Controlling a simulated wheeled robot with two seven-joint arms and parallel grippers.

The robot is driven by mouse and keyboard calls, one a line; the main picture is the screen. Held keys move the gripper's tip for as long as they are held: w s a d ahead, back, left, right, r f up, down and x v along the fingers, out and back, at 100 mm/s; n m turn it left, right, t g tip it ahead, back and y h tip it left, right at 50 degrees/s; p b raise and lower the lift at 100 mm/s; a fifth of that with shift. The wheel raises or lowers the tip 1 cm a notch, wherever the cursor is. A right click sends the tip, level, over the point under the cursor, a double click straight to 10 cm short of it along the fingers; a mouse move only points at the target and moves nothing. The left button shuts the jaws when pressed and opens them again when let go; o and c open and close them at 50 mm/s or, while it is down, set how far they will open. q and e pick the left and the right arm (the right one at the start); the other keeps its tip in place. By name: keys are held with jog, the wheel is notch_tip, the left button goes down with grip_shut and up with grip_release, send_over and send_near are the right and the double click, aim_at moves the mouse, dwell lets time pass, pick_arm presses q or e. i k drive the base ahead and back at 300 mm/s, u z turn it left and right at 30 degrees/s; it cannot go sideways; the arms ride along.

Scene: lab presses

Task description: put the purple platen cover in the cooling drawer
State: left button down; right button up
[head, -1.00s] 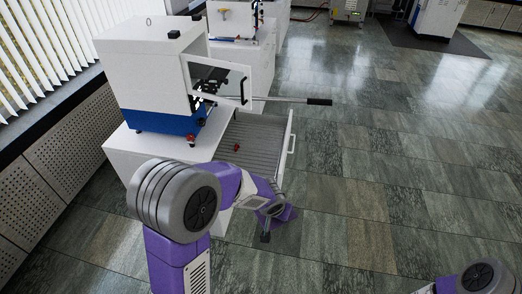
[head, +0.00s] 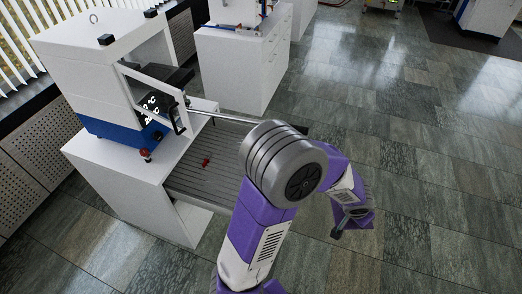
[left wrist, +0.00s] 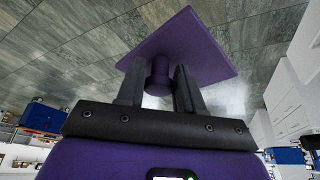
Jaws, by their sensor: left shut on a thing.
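The purple platen cover (head: 362,221) is a flat square plate with a round knob. In the left wrist view the cover (left wrist: 200,45) is held by its knob between the fingers of my left gripper (left wrist: 159,85). In the head view my left gripper (head: 347,214) is right of the cooling drawer, over open floor. The cooling drawer (head: 190,178) is pulled out, with a grey ribbed floor; my left arm hides its right part and front. My right gripper is not in view.
A white and blue press (head: 95,75) stands on the cabinet at left, its guard door ajar. Its long lever (head: 222,117) reaches out above the drawer's back. A small red item (head: 206,162) lies in the drawer. Floor to the right is clear.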

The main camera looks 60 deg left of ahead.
aim_at(226, 161)
jog(key=u, duration=0.7)
jog(key=i, duration=1)
jog(key=u, duration=1.15)
jog(key=i, duration=0.15)
jog(key=u, duration=0.1)
